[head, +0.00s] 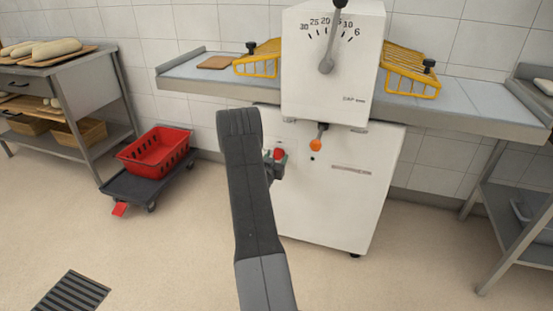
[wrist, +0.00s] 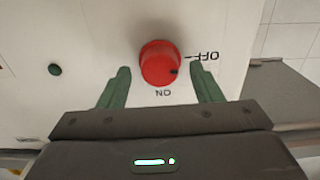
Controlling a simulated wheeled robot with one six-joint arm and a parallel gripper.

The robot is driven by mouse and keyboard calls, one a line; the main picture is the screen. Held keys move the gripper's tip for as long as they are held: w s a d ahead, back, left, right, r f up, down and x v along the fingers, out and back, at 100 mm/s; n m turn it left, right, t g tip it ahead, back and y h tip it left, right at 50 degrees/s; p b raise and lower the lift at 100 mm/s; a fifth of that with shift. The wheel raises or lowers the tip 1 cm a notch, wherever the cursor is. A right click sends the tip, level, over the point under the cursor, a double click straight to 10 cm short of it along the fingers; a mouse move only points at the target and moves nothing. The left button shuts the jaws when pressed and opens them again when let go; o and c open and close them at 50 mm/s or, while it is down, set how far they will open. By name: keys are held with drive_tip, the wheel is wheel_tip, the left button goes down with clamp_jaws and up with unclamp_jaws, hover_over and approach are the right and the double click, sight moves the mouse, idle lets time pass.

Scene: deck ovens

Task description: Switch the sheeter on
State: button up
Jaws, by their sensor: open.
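The sheeter (head: 325,190) is a white machine with a numbered dial and lever on top. Its red rotary switch (wrist: 160,63) is on the white front panel, and it also shows in the head view (head: 279,154) beside my gripper. In the wrist view the labels OFF and ON are upside down; the knob's dark mark points toward OFF. My gripper (wrist: 160,84) is open, its green fingers on either side of the knob's lower part, with gaps on both sides. In the head view my gripper (head: 277,163) is partly hidden by my arm. I cannot tell whether the fingers reach the knob's depth.
An orange-knobbed lever (head: 316,144) sticks out just right of the switch. A green button (wrist: 55,70) is on the panel. Yellow guards (head: 260,62) stand on the side tables. A red crate (head: 156,154) is on a dolly at left. The floor in front is clear.

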drive_tip(key=shift+w+d, duration=0.1)
drive_tip(key=shift+w, duration=0.3)
drive_tip(key=shift+c, duration=0.2)
drive_tip(key=c, duration=0.9)
drive_tip(key=shift+c, duration=0.2)
